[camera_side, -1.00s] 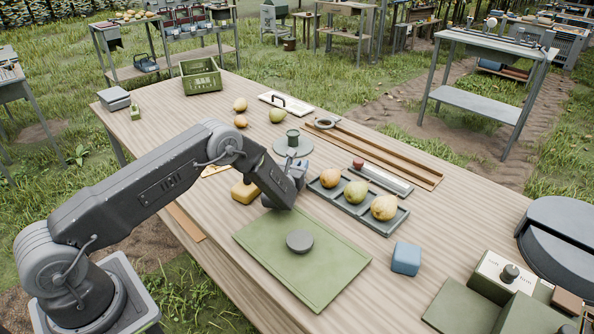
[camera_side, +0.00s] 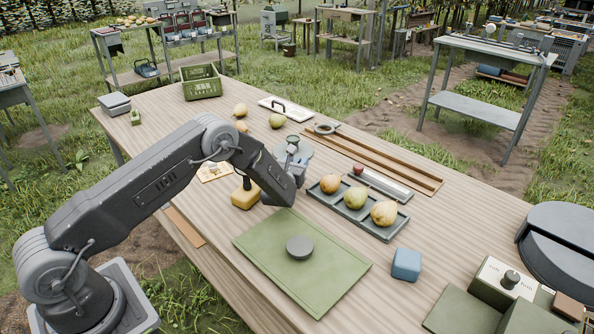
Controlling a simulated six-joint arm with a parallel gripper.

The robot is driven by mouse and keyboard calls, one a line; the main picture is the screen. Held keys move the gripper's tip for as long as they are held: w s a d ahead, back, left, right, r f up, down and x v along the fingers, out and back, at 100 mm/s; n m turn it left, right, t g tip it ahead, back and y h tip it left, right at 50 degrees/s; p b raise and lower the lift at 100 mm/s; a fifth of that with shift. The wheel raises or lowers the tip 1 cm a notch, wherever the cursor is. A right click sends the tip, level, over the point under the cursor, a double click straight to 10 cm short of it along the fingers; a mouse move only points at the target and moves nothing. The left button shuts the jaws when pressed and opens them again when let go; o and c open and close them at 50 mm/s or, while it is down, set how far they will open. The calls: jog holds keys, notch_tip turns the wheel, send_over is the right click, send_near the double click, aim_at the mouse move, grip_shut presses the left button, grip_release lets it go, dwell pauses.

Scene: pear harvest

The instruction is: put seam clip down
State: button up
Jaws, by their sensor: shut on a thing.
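My gripper (camera_side: 297,161) is over the middle of the wooden table (camera_side: 170,125), beyond my dark wrist link. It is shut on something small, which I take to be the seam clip. The clip itself is hidden or too small to make out.
A dark tray of pears (camera_side: 401,221) lies right of the gripper. A green mat (camera_side: 330,262) with a grey disc (camera_side: 300,246) is in front. A yellow block (camera_side: 245,197) stands left, a blue block (camera_side: 406,263) at right. A green crate (camera_side: 201,84) is at the back.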

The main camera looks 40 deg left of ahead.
aim_at(297, 160)
notch_tip(297, 160, up, 6)
jog(key=shift+r, duration=0.2)
jog(key=s+d+r, duration=0.3)
jog(key=s+d, duration=0.1)
jog(key=s, duration=0.2)
jog(key=s+d+r+h, duration=0.1)
jog(key=s+d+r, duration=0.2)
jog(key=s, duration=0.4)
jog(key=s+d+r+m, duration=0.1)
jog(key=s+d+r, duration=0.3)
jog(key=s, duration=0.3)
jog(key=shift+d+t+h, duration=0.3)
jog(key=shift+d, duration=0.2)
